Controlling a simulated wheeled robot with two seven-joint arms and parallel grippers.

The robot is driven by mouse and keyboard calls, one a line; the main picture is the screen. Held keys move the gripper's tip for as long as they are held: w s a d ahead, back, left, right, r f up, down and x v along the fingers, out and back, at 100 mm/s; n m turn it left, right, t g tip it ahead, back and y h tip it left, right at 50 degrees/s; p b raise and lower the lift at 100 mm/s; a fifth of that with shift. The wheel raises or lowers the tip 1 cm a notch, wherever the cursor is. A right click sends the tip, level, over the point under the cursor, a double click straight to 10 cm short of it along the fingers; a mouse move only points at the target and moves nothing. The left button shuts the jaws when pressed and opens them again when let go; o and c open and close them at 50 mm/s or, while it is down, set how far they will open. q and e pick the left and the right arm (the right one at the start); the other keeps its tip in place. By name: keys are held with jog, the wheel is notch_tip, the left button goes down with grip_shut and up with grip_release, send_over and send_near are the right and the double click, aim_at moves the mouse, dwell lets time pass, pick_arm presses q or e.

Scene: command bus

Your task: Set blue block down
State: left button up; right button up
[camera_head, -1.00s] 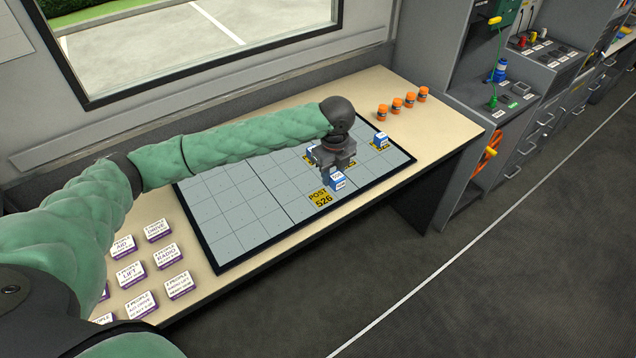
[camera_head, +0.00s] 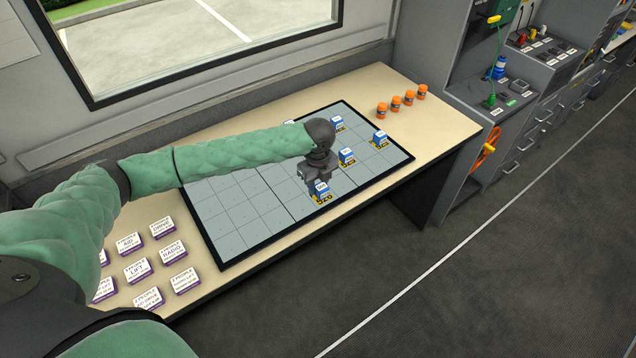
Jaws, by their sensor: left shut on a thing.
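My left gripper (camera_head: 314,182) points down over the grey gridded board (camera_head: 230,215) on the table. It is shut on a blue block with a white top (camera_head: 322,188). The block is at the yellow post label (camera_head: 318,199) near the board's front edge and covers part of it. I cannot tell whether the block touches the board. Other blue and white blocks stand on yellow labels: one behind to the right (camera_head: 346,156), one at the right (camera_head: 379,138) and one at the back (camera_head: 337,123). My right gripper is not in view.
Several white and purple blocks (camera_head: 137,268) stand on the table left of the board. Several orange cylinders (camera_head: 396,104) stand at the table's back right. A window is behind the table (camera_head: 440,105). Open floor lies in front.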

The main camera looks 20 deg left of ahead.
pick_arm(q)
jog(key=shift+f, duration=0.1)
jog(key=o, duration=1)
jog(key=shift+c, duration=0.2)
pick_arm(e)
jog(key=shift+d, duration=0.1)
pick_arm(q)
jog(key=shift+r, duration=0.35)
notch_tip(320, 180, up, 12)
jog(key=b, duration=0.4)
jog(key=shift+f, duration=0.25)
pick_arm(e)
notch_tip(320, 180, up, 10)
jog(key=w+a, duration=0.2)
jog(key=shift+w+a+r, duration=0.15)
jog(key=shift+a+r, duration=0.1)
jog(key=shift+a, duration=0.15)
